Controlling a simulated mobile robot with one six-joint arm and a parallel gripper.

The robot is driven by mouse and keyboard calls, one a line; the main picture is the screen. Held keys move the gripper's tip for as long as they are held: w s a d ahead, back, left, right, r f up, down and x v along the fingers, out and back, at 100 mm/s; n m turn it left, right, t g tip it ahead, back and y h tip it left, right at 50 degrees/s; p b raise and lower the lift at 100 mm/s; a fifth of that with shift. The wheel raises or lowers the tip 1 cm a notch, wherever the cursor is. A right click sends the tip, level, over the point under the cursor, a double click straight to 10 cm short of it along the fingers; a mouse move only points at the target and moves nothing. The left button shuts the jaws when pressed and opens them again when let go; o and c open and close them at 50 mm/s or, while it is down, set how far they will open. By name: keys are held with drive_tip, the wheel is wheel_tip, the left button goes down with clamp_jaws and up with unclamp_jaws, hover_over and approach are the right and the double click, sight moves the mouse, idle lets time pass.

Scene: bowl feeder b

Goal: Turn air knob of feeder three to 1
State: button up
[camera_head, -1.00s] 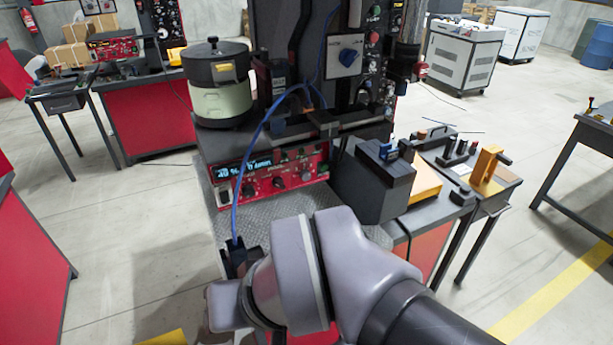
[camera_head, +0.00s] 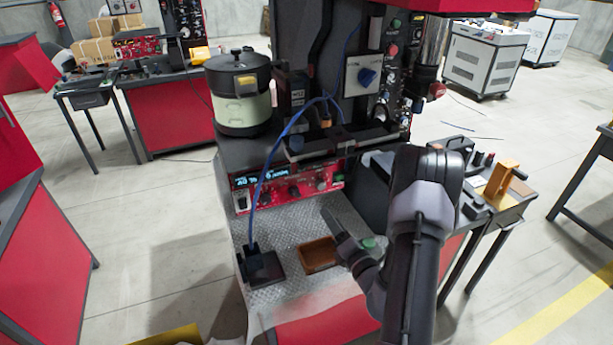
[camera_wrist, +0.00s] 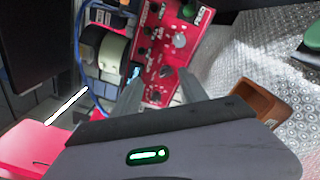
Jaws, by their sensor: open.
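The feeder's red control panel (camera_head: 285,188) faces the camera below the black machine. It has a lit display (camera_head: 262,178) and several dark knobs; its lettering is too small to read surely. In the wrist view the panel (camera_wrist: 158,60) shows a grey knob (camera_wrist: 180,41) and several black knobs. I cannot tell which knob is the air knob or where it points. A blue knob (camera_head: 367,76) sits on a white plate higher up. My gripper (camera_wrist: 162,74) is open and empty, its fingers pointing at the panel with a gap visible.
A brown tray (camera_head: 304,257) and a black block (camera_head: 262,268) with a blue cable stand on the patterned metal top (camera_head: 285,220). A pale green and black bowl unit (camera_head: 240,108) is at the upper left. A side bench (camera_head: 510,205) stands right.

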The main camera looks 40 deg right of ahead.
sight(323, 186)
drive_tip(key=s+d+f+m+g+h, duration=0.1)
drive_tip(key=s+d+f+m+h, duration=0.1)
drive_tip(key=d+f, duration=0.1)
drive_tip(key=x, duration=0.5)
drive_tip(key=b+x, duration=0.1)
drive_tip(key=x, duration=1.1)
drive_tip(key=shift+w+r+b, duration=0.15)
drive_tip(key=shift+r+b, duration=0.15)
clamp_jaws()
